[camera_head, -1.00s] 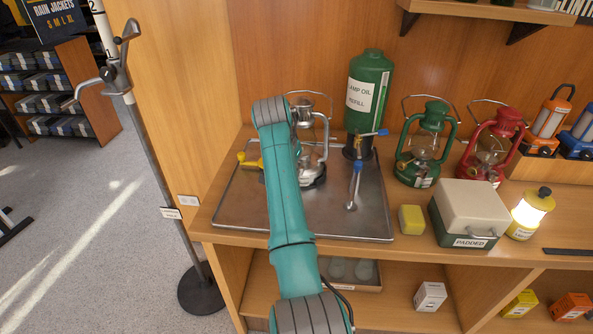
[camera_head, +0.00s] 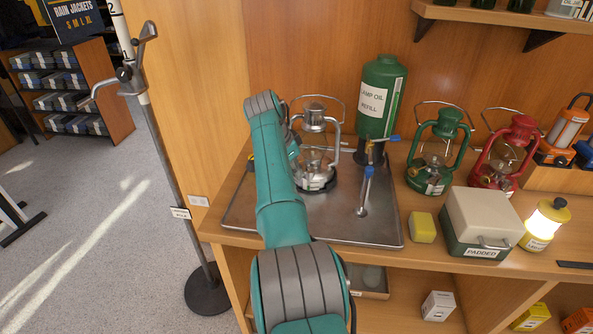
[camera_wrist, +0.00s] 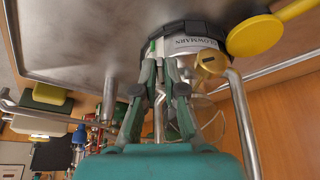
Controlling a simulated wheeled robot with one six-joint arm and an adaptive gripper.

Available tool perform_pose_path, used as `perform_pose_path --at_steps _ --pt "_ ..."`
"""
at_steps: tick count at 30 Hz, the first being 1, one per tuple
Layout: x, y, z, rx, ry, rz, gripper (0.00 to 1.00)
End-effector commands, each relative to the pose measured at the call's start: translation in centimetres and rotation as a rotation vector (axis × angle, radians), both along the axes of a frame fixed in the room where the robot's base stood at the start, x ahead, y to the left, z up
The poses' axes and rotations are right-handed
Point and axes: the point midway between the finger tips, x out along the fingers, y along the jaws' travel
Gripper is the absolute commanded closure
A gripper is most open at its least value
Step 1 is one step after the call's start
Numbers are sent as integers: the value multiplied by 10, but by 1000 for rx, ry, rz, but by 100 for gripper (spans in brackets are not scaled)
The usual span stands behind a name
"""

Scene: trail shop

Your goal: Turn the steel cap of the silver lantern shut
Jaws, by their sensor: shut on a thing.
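The silver lantern (camera_head: 314,172) stands upright on the steel tray, with its wire bail raised and a clear glass globe. In the wrist view its dark-rimmed base and label (camera_wrist: 195,43) show close up, tilted by the camera's angle. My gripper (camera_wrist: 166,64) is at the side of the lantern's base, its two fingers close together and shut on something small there. This appears to be the steel cap, but the fingers hide nearly all of it. A brass-coloured fitting (camera_wrist: 211,62) sits beside the fingertips. In the head view my arm covers the gripper and the lantern's left side.
The tray (camera_head: 385,225) also holds a blue-handled tap piece (camera_head: 364,190). A yellow round-ended thing (camera_wrist: 255,36) lies close beside the lantern. A green lamp-oil bottle (camera_head: 381,95) stands behind; green (camera_head: 438,150) and red (camera_head: 505,155) lanterns stand right. The tray's front is clear.

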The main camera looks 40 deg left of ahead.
Motion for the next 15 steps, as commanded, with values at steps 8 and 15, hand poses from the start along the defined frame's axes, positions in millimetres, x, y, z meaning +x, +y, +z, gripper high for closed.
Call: perform_pose_path --at_steps 8,15 --pt "0 1 0 1 1 -7 100" --pt "0 1 0 2 1 -6 76"
